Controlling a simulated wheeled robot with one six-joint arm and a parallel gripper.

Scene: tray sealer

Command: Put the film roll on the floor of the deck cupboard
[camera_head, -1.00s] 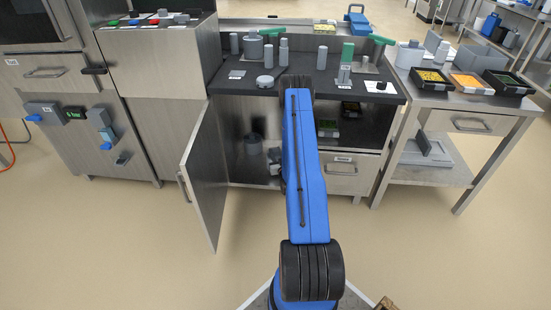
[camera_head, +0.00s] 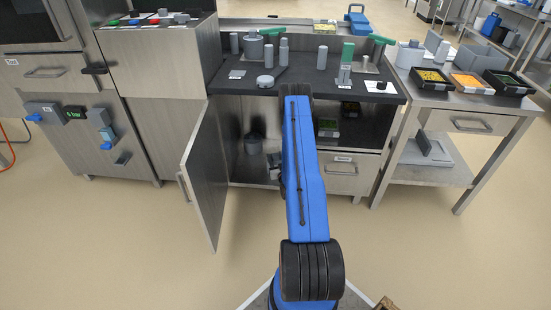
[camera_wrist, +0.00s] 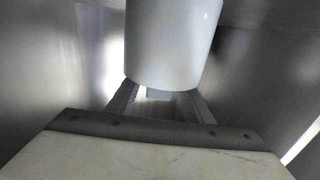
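The film roll, a smooth light grey cylinder (camera_wrist: 172,42), fills the upper middle of the wrist view, with its lower end visible. My gripper (camera_wrist: 160,93) has a finger on each side below it, and the roll hides the fingertips. The gripper appears shut on the roll. In the head view the gripper (camera_head: 275,173) is partly hidden behind my blue arm, low inside the deck cupboard (camera_head: 233,120). The cupboard door (camera_head: 206,175) stands open to the left. A dark cylinder (camera_head: 253,144) shows inside; I cannot tell whether it is the roll.
Metal walls rise close on both sides in the wrist view. The dark worktop (camera_head: 240,86) above holds several grey cylinders and fixtures. Right of the cupboard are an open shelf and a drawer (camera_head: 343,172). A side table (camera_head: 460,101) carries food trays.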

